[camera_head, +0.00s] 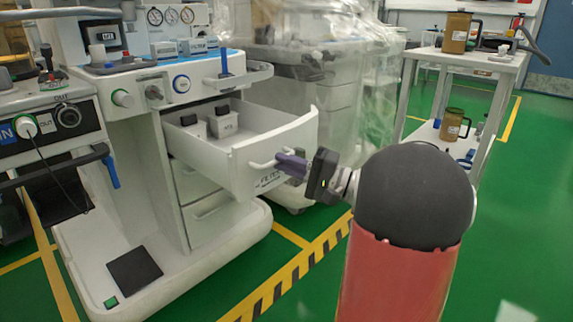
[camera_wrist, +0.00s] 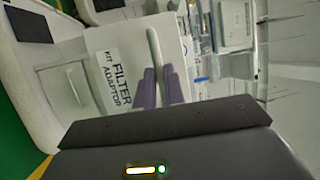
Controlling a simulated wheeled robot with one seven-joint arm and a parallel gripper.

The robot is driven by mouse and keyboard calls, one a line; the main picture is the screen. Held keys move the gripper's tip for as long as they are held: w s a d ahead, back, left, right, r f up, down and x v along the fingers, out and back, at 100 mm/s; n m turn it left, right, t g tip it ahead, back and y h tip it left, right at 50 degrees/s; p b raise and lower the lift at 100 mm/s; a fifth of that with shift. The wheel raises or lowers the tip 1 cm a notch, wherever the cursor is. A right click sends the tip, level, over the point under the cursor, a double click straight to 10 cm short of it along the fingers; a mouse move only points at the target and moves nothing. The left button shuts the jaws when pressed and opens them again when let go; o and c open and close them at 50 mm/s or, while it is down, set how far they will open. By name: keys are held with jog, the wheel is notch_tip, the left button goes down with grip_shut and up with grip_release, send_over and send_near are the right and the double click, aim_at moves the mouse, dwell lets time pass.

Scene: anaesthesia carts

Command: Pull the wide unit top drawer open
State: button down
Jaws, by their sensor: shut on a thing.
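The wide unit (camera_head: 130,180) is a white cart with dials and a blue-edged worktop at the left in the head view. Its top drawer (camera_head: 290,141) stands pulled out toward the right, with small white boxes inside. My gripper (camera_head: 292,164) has purple fingers at the drawer's white handle (camera_head: 262,163), shut on it. In the wrist view the purple fingers (camera_wrist: 159,88) are around the pale handle bar (camera_wrist: 156,50), beside the label "Filter Adaptor" (camera_wrist: 117,84) on the drawer front. The fingertips' exact contact is partly hidden.
Lower drawers (camera_head: 210,215) below are shut. A plastic-covered cart (camera_head: 310,75) stands behind the open drawer. A white trolley (camera_head: 460,62) with brown jugs is at the back right. Green floor with a yellow-black stripe (camera_head: 290,275) lies in front of the unit.

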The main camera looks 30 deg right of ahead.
jog(key=c, duration=1.5)
grip_release()
jog(key=v, duration=0.7)
jog(key=shift+s+d, duration=0.2)
jog(key=shift+s, duration=0.1)
jog(key=shift+f, duration=0.15)
